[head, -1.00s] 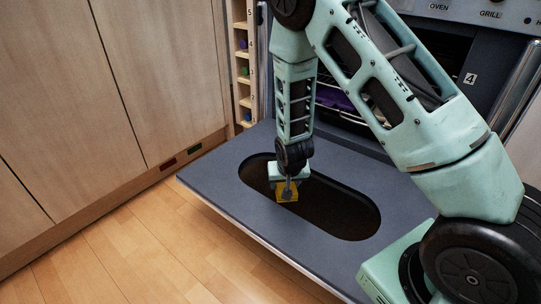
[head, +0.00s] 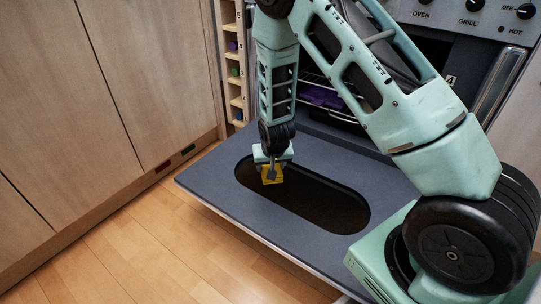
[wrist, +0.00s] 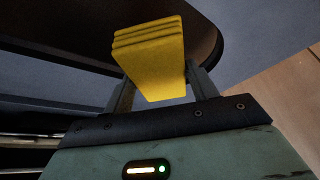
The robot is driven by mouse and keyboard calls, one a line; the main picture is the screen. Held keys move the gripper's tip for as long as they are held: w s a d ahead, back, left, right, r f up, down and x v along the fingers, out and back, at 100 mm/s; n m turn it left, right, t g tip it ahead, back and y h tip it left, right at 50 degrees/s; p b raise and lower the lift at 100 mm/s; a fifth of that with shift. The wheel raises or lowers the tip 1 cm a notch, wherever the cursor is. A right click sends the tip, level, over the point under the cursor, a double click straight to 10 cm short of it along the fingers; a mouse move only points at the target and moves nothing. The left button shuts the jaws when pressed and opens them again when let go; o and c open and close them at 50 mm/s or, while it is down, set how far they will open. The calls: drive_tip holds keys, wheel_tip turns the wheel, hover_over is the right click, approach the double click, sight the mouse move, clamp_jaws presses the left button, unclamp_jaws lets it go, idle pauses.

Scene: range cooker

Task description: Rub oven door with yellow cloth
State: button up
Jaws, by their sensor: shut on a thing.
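The oven door (head: 315,238) is folded down flat, dark grey with a long rounded dark window (head: 320,205) in its middle. My gripper (head: 271,172) points down over the left end of the window. It is shut on the yellow cloth (head: 272,177), a folded pad. In the wrist view the yellow cloth (wrist: 152,60) sits between my two fingers, with the window's rounded end behind it. Whether the cloth touches the door surface I cannot tell.
The oven cavity behind the door holds wire racks and a purple item (head: 322,96). Wooden cupboards (head: 110,90) stand at the left, beside a narrow numbered rack (head: 236,70). The wooden floor (head: 150,255) in front is clear. Control knobs (head: 474,5) are above.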

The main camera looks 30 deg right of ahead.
drive_tip(key=shift+r+p, duration=0.75)
drive_tip(key=shift+r, duration=0.45)
